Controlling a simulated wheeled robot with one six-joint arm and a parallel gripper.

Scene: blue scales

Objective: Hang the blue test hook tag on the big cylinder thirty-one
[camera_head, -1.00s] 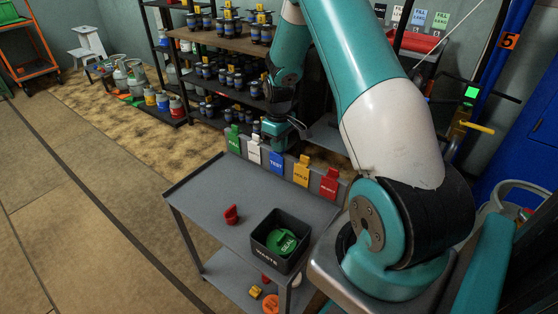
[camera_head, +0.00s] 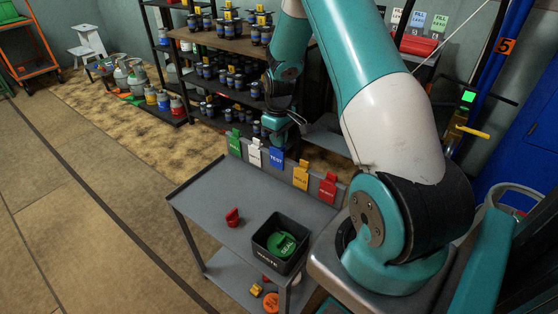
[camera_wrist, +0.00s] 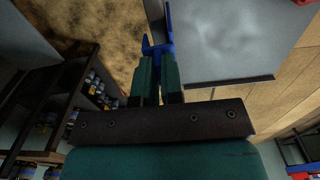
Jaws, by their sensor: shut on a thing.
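The blue TEST tag (camera_head: 277,158) is at the tag rail along the back edge of the grey cart, between a white tag (camera_head: 255,153) and a yellow one (camera_head: 300,175). It stands slightly higher than its neighbours. My gripper (camera_head: 278,143) is shut on its top from above. In the wrist view, a blue hook part (camera_wrist: 157,47) shows between the tips of my green fingers (camera_wrist: 157,62). Grey cylinders (camera_head: 121,78) stand with smaller coloured ones at the back left. No number is legible on them, so I cannot tell which is thirty-one.
The cart (camera_head: 205,195) carries a red clip-like piece (camera_head: 233,217) and a black WASTE bin (camera_head: 270,256) with a green SEAL disc in it. Green and red tags flank the rail. A shelf (camera_head: 215,42) of dark valves stands behind. The floor at left is open.

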